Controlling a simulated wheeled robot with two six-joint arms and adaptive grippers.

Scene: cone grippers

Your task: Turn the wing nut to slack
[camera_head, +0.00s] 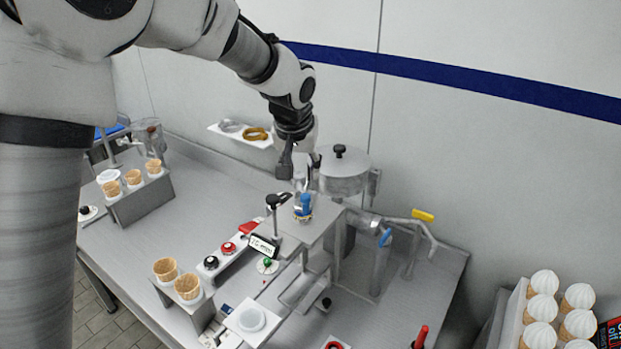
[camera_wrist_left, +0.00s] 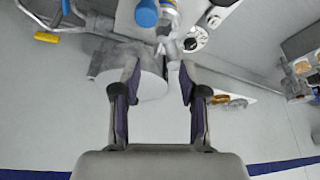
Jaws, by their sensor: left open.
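My left gripper (camera_head: 300,172) hangs fingers down over the machine's grey top plate, close to a blue-capped fitting (camera_head: 303,204) with a yellowish base. In the left wrist view its two fingers (camera_wrist_left: 158,68) are apart, with nothing held between them. The blue cap (camera_wrist_left: 146,14) shows beyond the fingertips at the top of that view. A black-topped clamp or handle (camera_head: 274,202) stands on the plate left of the blue cap. I cannot tell for sure which small part is the wing nut. My right gripper is not in view.
A metal pot (camera_head: 343,172) with a black knob stands right behind the gripper. A pipe with a yellow handle (camera_head: 423,215) lies to the right. Cone holders (camera_head: 140,200) stand at left and front. A wall shelf (camera_head: 240,136) holds rings. The left bench top is mostly clear.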

